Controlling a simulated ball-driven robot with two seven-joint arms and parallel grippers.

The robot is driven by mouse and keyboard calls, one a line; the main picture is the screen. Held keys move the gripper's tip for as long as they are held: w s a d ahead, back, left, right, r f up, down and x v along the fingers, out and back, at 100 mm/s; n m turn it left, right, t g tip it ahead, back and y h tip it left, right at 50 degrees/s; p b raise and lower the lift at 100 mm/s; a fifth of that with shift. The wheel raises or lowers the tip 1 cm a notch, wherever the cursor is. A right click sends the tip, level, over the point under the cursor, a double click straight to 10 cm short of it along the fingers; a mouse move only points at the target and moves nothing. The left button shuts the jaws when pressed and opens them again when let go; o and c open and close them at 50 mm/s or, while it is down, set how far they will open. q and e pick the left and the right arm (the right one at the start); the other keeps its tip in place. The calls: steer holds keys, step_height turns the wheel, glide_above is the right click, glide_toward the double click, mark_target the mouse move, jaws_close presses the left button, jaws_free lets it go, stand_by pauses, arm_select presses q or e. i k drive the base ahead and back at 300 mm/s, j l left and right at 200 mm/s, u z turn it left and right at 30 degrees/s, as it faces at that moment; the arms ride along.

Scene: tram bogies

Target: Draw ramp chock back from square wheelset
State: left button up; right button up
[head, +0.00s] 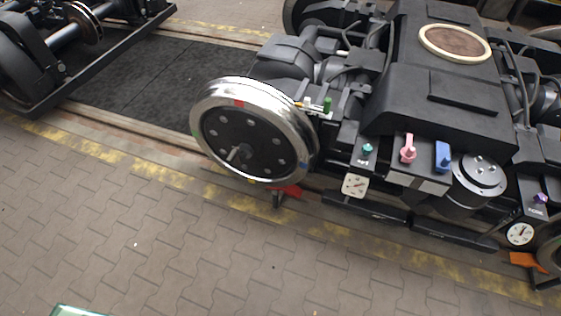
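A bright steel wheel (255,131) with a dark bolted face and a red mark at its top rim stands on the near rail. A red chock (287,191) sits low at its right side, with a dark stub below it; whether it touches the wheel I cannot tell. An orange chock (525,260) lies by another wheel (550,252), which is cut off at the right edge. I cannot tell from this view which wheelset is the square one. Neither of my grippers is in view.
A dark bogie frame (430,110) carries pink, blue, teal and purple handles, plus round white dials. Another bogie (60,45) stands at upper left. A dark mat (150,78) lies between them. Paved floor (170,240) in front is clear, except a green-edged object (75,311) at the bottom.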

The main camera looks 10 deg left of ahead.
mark_target(292, 191)
steer(key=i+j+z, duration=0.45)
steer(key=i, duration=0.2)
steer(key=i+j+z, duration=0.45)
steer(key=i, duration=0.15)
